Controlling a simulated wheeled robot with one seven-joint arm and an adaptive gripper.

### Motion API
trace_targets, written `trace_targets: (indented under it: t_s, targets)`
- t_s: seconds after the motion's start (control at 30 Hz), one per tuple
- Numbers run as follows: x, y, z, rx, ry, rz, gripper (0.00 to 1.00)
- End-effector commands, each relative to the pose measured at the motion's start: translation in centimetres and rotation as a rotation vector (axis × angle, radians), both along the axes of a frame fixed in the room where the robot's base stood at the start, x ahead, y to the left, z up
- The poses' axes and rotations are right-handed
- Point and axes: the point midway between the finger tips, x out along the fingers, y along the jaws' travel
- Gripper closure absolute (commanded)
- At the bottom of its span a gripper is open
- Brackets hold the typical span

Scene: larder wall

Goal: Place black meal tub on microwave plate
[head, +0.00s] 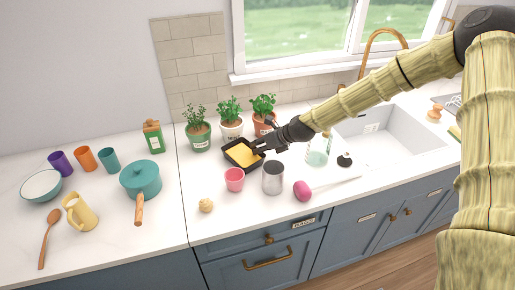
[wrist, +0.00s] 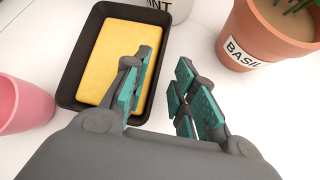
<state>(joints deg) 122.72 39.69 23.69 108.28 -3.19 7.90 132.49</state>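The black meal tub (head: 231,150) stands on the counter in front of the potted herbs, with a flat yellow filling inside. In the wrist view the tub (wrist: 67,84) lies at the upper left. My gripper (head: 259,147) is at the tub's right side. The left finger overlaps the tub's right part in the picture, and the right finger is outside the tub. I cannot tell whether either touches it. No microwave or plate of one is in view.
A pink cup (head: 234,180) and a grey metal canister (head: 273,178) stand close in front of the tub. The basil pot (head: 263,121) is close behind my gripper. A teal pan (head: 141,180) is left; the sink (head: 384,140) is right.

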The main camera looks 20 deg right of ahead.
Motion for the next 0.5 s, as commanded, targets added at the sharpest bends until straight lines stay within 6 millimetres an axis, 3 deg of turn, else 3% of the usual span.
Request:
trace_targets:
  t_s: [0.5]
  targets:
    - [-3.2,-2.3,3.8,0.001,-0.002,0.000,0.73]
